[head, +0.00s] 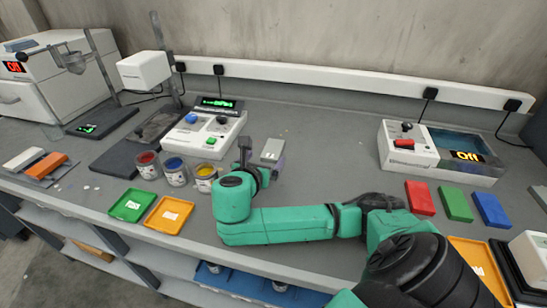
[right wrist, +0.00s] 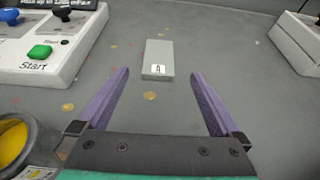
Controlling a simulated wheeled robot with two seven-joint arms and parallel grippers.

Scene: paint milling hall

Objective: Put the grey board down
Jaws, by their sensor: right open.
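The grey board (head: 272,149) is a small light-grey block with a white label on its near end. It appears to lie flat on the bench, and it also shows in the right wrist view (right wrist: 158,55). My right gripper (head: 262,160) is open, with its purple fingers (right wrist: 160,73) pointing at the board. In the right wrist view the board's near end is between the fingertips, with a gap on either side, and most of it lies beyond them. No contact shows. My left gripper is not in view.
A white machine (head: 203,135) with a green Start button stands left of the board. Open paint cans (head: 175,172) stand near my right gripper. A white water-bath unit (head: 410,148) is at the right, with coloured blocks (head: 455,204) before it. The bench (head: 325,160) between is clear.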

